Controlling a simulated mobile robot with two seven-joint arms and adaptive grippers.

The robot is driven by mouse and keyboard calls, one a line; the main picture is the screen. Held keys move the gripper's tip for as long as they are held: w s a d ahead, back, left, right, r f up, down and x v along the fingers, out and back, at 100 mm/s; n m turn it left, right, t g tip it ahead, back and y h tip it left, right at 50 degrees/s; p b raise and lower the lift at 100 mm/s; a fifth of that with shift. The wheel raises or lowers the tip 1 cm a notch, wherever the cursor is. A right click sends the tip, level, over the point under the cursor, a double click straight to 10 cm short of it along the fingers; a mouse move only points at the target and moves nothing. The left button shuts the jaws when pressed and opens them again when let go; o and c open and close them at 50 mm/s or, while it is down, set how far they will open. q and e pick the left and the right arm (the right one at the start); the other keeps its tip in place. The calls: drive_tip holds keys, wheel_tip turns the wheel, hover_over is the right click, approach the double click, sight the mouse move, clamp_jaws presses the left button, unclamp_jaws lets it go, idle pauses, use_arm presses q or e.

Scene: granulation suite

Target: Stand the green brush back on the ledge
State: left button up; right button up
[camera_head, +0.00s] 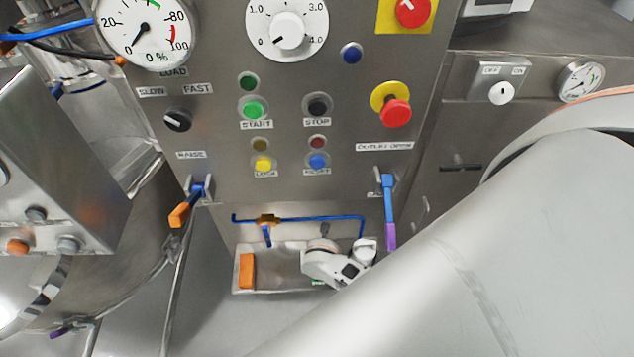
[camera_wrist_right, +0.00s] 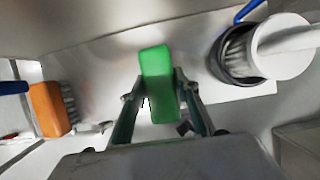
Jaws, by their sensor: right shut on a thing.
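The green brush (camera_wrist_right: 157,75) is in the right wrist view, between the two fingers of my right gripper (camera_wrist_right: 160,103), which is shut on it. Its green block points away from the wrist; no bristles can be made out on it. The ledge (camera_head: 283,268) is the metal shelf low on the panel in the head view, and its pale surface (camera_wrist_right: 100,72) lies behind the brush in the wrist view. I cannot tell whether the brush touches it. In the head view my right gripper is at the ledge's right part, and the brush is mostly hidden. My left gripper is not in view.
An orange brush (camera_wrist_right: 47,108) with grey bristles stands at the ledge's left end, also in the head view (camera_head: 246,271). A dark cup-like thing (camera_wrist_right: 232,58) is right of the green brush. A blue pipe (camera_head: 310,219) and a purple-tipped lever (camera_head: 390,230) are close by.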

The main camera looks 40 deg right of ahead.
drive_tip(key=shift+f, duration=0.65)
drive_tip(key=o, duration=1)
drive_tip(key=shift+r, duration=0.1)
